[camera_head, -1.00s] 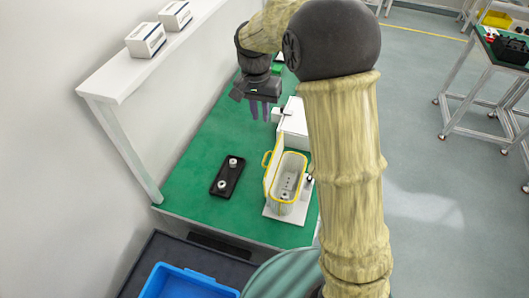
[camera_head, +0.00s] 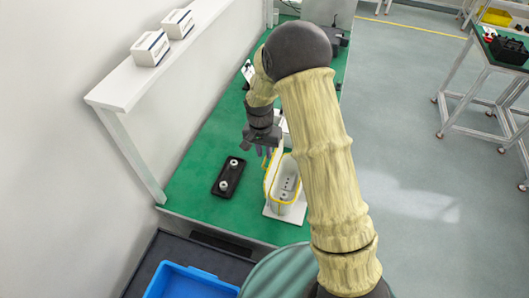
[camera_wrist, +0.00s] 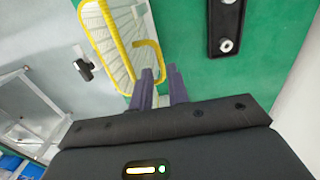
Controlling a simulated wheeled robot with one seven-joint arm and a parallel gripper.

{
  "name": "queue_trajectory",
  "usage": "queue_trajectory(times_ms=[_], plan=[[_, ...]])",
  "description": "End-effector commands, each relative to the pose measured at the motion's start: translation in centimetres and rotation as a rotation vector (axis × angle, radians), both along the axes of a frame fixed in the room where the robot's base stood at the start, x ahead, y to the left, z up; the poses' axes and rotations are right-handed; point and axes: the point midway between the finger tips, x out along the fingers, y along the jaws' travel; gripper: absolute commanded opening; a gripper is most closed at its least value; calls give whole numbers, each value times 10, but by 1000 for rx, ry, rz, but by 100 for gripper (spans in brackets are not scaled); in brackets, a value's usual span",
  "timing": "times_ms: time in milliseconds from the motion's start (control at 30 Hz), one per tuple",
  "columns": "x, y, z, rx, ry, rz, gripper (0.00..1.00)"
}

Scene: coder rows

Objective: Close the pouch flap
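The pouch (camera_head: 288,189) is a pale open-topped case with a yellow rim, on a white base plate on the green bench. Its flap (camera_head: 275,163) stands raised along the left side, with a yellow loop on it. My gripper (camera_head: 264,151) is just above the flap's upper end and hides part of it. In the wrist view the ribbed, yellow-edged flap (camera_wrist: 108,38) is at upper left. The yellow loop (camera_wrist: 160,50) lies close to the tips of my gripper (camera_wrist: 160,70). The two dark fingers are a little apart; I cannot tell whether they touch the loop.
A black tray with two round metal pieces (camera_head: 228,177) lies left of the pouch. A white shelf (camera_head: 130,90) with two boxes runs along the left wall. A blue bin (camera_head: 190,283) is at the front. Green bench around the tray is clear.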

Motion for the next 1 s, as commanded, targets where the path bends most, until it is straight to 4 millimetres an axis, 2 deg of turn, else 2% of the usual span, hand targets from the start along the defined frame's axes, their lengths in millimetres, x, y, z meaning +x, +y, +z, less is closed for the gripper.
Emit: queue_trajectory(times_ms=[200,533,600,633,1000], plan=[[-1,-1,-22,-1,1,-1,17],[0,-1,-26,0,-1,-1,17],[0,-1,-26,0,-1,-1,3],[0,-1,-26,0,-1,-1,0],[1,0,-25,5,-3,2,0]])
